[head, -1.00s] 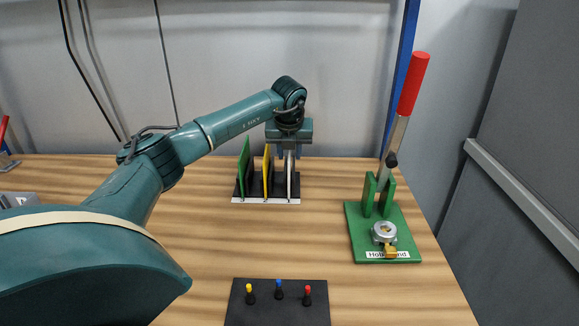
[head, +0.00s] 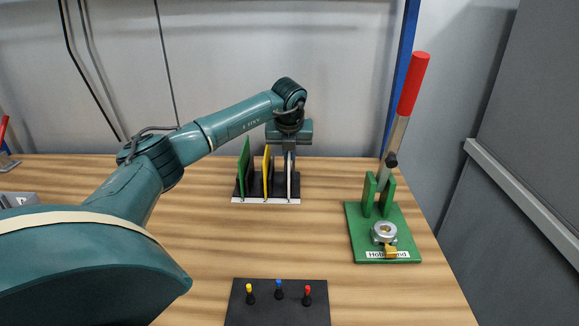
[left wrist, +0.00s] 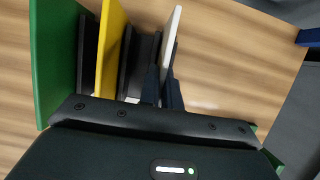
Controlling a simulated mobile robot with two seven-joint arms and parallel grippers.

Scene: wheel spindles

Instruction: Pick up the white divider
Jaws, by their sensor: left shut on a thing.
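The white divider (head: 289,176) stands upright at the right end of a black rack with a white front edge (head: 255,200) at the back of the table. My left gripper (head: 289,153) is above it, pointing down, and is shut on its top. In the left wrist view the dark fingers (left wrist: 162,88) sit on both sides of the white divider (left wrist: 171,38). The divider still stands in the rack. My right gripper is not in view.
A green divider (head: 244,167) and a yellow divider (head: 266,172) stand left of the white one. A green lever press (head: 355,225) with a red handle is at the right. A black board (head: 262,305) with yellow, blue and red pegs lies in front. The table between is clear.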

